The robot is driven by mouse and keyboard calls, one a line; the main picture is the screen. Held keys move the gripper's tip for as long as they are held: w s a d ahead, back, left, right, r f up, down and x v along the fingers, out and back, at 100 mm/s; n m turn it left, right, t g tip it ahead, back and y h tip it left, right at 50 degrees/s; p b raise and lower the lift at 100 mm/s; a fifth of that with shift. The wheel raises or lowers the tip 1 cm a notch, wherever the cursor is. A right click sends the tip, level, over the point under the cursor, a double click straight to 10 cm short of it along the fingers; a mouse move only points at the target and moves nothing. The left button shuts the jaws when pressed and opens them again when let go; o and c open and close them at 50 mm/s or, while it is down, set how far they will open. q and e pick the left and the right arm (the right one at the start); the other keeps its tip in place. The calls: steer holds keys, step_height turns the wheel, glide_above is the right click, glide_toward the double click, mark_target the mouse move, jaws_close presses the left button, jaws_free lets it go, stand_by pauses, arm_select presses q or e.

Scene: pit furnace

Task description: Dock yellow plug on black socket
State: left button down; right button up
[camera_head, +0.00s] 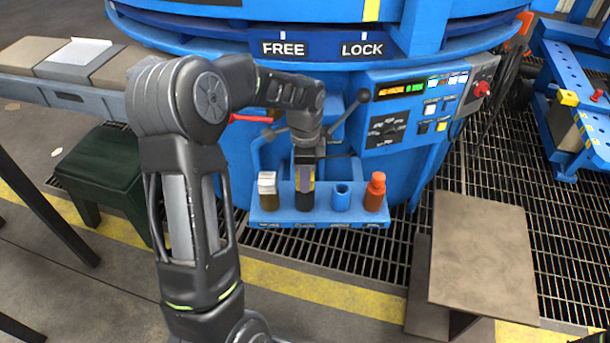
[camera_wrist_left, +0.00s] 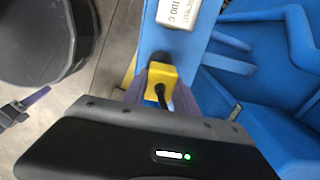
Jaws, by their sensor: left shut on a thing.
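My left gripper (camera_head: 304,186) points down at the blue socket rack on the furnace front. It is shut on the yellow plug (camera_wrist_left: 161,82), which has a black cable in the left wrist view. In the head view the fingers mostly hide the plug. The black socket (camera_head: 304,202) is the second from the left in the rack, directly under the gripper. In the left wrist view a dark round socket (camera_wrist_left: 152,62) shows right beside the plug. I cannot tell whether the plug is seated in it. My right gripper is not in view.
The blue rack (camera_head: 322,217) also holds a white-topped plug (camera_head: 267,188) at left, an open blue socket (camera_head: 341,196) and an orange-red plug (camera_head: 375,192) at right. A lever (camera_head: 352,108) and control panel (camera_head: 412,112) are close by. A brown table (camera_head: 482,255) stands at right.

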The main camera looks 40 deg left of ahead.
arm_select(q)
steer(key=shift+p, duration=0.4)
stand_by(0.6)
steer(key=shift+f+b, duration=0.35)
steer(key=shift+f, duration=0.25)
stand_by(0.4)
steer(key=c, duration=1.3)
jaws_free()
steer(key=shift+o, duration=0.2)
step_height(320, 180, up, 3)
steer(key=p, duration=0.2)
steer(key=shift+r+p, duration=0.1)
steer(key=shift+p, duration=0.25)
step_height(320, 180, up, 8)
steer(key=p, duration=0.6)
steer(key=shift+p, duration=0.3)
